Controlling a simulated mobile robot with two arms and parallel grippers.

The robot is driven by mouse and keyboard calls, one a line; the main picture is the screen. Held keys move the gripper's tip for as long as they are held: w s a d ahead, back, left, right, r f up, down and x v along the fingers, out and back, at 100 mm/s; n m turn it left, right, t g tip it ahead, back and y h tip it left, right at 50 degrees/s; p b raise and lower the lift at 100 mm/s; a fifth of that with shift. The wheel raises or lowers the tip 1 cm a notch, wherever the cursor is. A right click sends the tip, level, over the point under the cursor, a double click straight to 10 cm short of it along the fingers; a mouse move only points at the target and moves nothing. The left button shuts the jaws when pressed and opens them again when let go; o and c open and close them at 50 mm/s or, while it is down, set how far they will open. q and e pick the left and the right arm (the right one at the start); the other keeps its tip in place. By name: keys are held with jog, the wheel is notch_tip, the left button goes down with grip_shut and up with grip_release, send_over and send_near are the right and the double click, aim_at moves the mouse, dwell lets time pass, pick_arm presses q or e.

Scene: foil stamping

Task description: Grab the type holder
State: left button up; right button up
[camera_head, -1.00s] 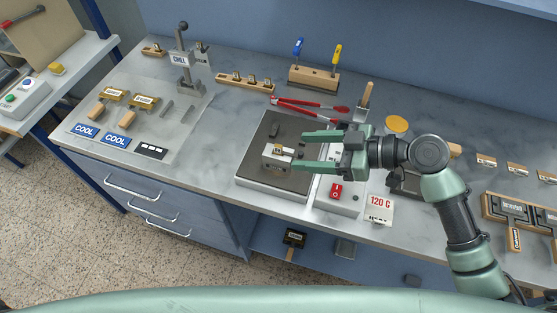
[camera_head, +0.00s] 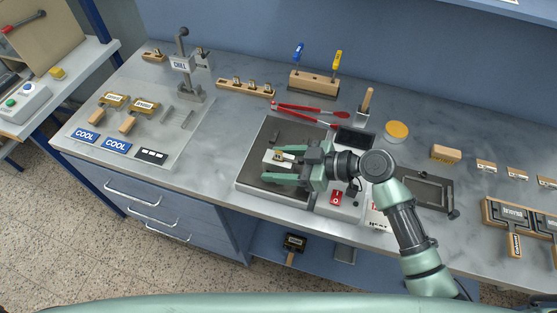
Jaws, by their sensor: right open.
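The type holder (camera_head: 273,157), a small pale metal block with a brass-coloured piece on top, sits on the dark plate of the heater (camera_head: 253,172). My right gripper (camera_head: 276,167) is open over the plate, its green fingers pointing left. One finger passes along the near side of the holder; the other is close to its far side. The fingers and palm partly hide the holder's right end. I cannot tell whether either finger touches it. My left gripper is not in view.
Red tongs (camera_head: 300,108) lie behind the heater. A wooden rack (camera_head: 314,82) with blue and yellow tools stands at the back. A dark frame fixture (camera_head: 430,190) is right of my wrist.

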grip_shut()
jog(key=shift+w+r, duration=0.1)
jog(key=shift+r, duration=0.1)
